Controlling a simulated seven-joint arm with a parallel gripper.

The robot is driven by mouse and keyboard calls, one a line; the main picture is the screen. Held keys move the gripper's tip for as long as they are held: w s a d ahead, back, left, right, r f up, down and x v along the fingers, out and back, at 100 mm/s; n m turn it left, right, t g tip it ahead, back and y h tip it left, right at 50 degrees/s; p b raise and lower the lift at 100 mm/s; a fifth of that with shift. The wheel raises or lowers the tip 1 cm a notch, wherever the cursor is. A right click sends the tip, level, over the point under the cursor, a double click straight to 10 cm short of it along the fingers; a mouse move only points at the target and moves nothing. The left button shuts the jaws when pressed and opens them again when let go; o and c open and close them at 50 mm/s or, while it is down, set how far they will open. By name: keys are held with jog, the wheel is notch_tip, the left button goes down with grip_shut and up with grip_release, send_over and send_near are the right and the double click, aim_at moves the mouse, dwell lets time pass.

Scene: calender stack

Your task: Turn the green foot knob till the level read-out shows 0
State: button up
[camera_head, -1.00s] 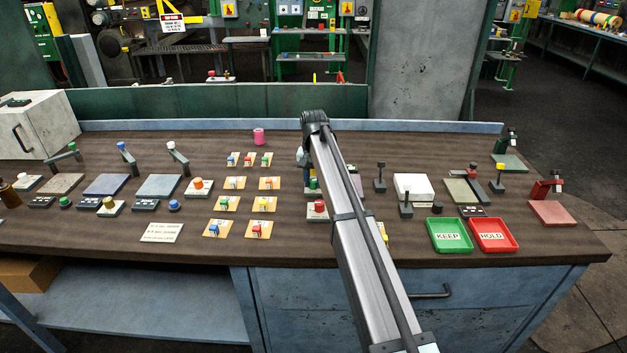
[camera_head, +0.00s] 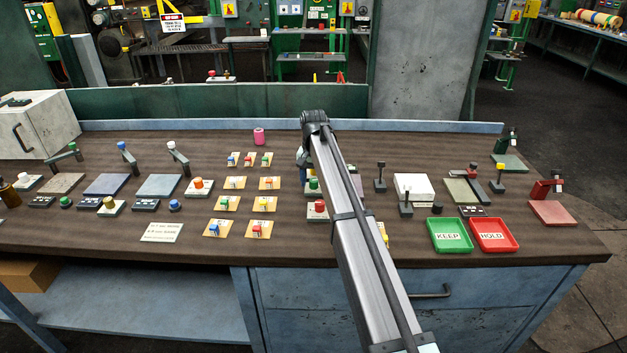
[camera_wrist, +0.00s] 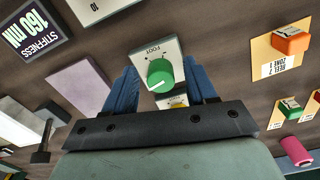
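The green foot knob (camera_wrist: 160,75) sits on a white plate (camera_wrist: 146,52) marked FOOT in the wrist view. A pale pointer line shows on its face. My gripper (camera_wrist: 161,80) has two blue fingers, one at each side of the knob, with visible gaps between them and the knob. The gripper is open and holds nothing. In the head view the green knob (camera_head: 314,183) shows just left of my arm, and the gripper is mostly hidden behind the arm. I cannot make out a level read-out in either view.
An orange block on a card (camera_wrist: 291,40) lies to the right. In the head view a red knob (camera_head: 319,206) and green KEEP tray (camera_head: 450,236) stand nearby.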

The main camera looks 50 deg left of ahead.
aim_at(314, 181)
jog(key=shift+r, duration=0.1)
notch_tip(314, 181, up, 14)
jog(key=shift+f, duration=0.2)
dwell(0.5)
dwell(0.5)
